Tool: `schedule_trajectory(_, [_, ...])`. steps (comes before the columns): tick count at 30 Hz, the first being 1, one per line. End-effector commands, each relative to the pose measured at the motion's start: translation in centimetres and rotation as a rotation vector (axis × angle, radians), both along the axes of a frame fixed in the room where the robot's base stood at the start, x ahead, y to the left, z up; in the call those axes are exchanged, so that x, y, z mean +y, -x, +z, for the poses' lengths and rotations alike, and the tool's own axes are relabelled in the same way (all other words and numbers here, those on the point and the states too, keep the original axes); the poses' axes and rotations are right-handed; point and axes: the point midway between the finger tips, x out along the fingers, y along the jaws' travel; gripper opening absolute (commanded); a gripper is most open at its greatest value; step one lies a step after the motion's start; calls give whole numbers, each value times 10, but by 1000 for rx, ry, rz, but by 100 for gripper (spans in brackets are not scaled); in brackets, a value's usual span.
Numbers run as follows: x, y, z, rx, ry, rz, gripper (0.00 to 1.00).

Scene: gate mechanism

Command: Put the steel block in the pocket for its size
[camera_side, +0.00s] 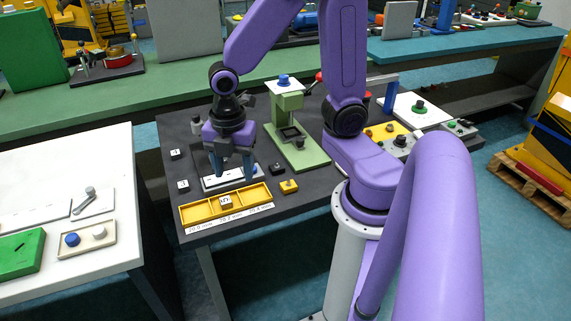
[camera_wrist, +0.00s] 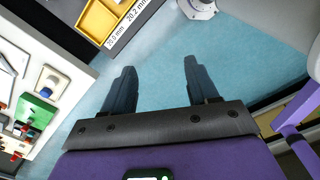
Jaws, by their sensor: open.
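The yellow tray (camera_side: 256,205) has three pockets along the front edge of the dark table, with size labels below. The wrist view shows part of the tray (camera_wrist: 98,22), with labels reading about 20.0 mm and 20.2 mm. A small tan block with a white marked face (camera_side: 226,202) sits at the middle pocket. I cannot clearly make out the steel block.
A white table (camera_side: 120,225) stands left, across a gap.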

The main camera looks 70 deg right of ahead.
Motion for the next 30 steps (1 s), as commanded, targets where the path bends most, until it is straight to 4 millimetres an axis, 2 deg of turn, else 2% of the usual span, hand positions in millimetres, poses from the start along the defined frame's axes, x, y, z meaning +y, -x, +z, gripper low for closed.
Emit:
schedule_trajectory(4, [11,38,17,-3,-11,-183,59])
schedule_trajectory(9, [13,80,33,2,-20,-403,59])
schedule_trajectory(15, [9,115,43,8,-26,-595,59])
schedule_trajectory(21, [6,126,46,12,-26,-668,59])
schedule_trajectory(30, [6,126,46,12,-25,-673,59])
